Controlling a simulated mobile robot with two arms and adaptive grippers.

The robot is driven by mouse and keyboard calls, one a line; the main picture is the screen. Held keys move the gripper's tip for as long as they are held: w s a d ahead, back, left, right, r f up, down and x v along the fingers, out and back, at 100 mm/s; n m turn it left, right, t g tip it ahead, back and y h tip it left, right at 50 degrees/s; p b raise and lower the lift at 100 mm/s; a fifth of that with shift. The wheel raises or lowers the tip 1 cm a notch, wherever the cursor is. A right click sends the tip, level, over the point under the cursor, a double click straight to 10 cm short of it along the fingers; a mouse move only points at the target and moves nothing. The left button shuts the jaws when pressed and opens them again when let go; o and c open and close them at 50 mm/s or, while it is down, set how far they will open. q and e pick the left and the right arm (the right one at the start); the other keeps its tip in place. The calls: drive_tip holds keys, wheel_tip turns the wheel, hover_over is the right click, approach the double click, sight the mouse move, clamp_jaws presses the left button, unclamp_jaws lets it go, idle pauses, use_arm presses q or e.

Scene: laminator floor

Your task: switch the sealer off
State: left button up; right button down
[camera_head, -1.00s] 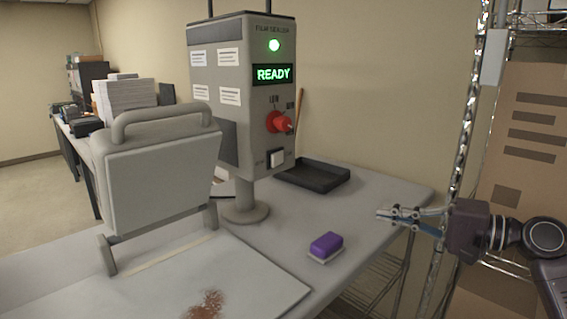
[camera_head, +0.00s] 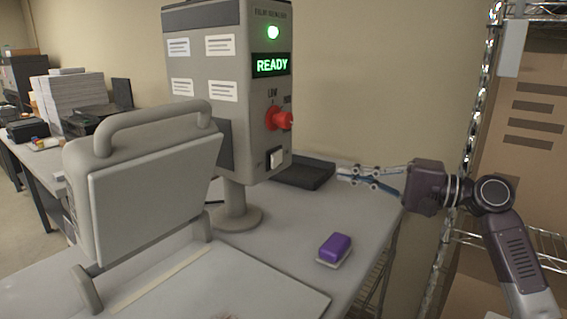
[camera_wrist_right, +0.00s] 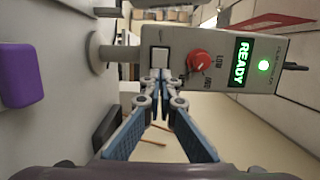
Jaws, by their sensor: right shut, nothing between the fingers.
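The film sealer's grey control box (camera_head: 205,140) stands on a post above the table. Its display (camera_head: 271,65) reads READY in green and a green lamp (camera_head: 273,32) is lit. Below are a red knob (camera_head: 279,118) and a white rocker switch (camera_head: 276,158). The switch (camera_wrist_right: 159,57) and the knob (camera_wrist_right: 198,64) also show in the right wrist view. My right gripper (camera_head: 340,174) is shut and empty, to the right of the box and apart from it in the head view. In the wrist view its fingertips (camera_wrist_right: 160,75) line up just below the switch; contact cannot be told. My left gripper is out of view.
A purple block (camera_head: 335,247) lies on the table (camera_head: 290,225) right of the press. A black tray (camera_head: 305,172) sits behind the post. The raised grey press lid (camera_head: 150,205) stands at the left. A wire shelf post (camera_head: 472,130) is at the right.

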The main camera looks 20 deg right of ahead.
drive_tip(key=p, duration=0.6)
approach(276, 161)
drive_tip(key=x, duration=0.6)
drive_tip(key=shift+a+r, duration=0.1)
drive_tip(key=shift+r, duration=0.05)
use_arm(q)
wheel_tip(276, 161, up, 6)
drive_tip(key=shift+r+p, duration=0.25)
drive_tip(key=shift+p, duration=0.05)
use_arm(e)
drive_tip(key=shift+w+a, duration=0.25)
drive_tip(key=shift+a, duration=0.05)
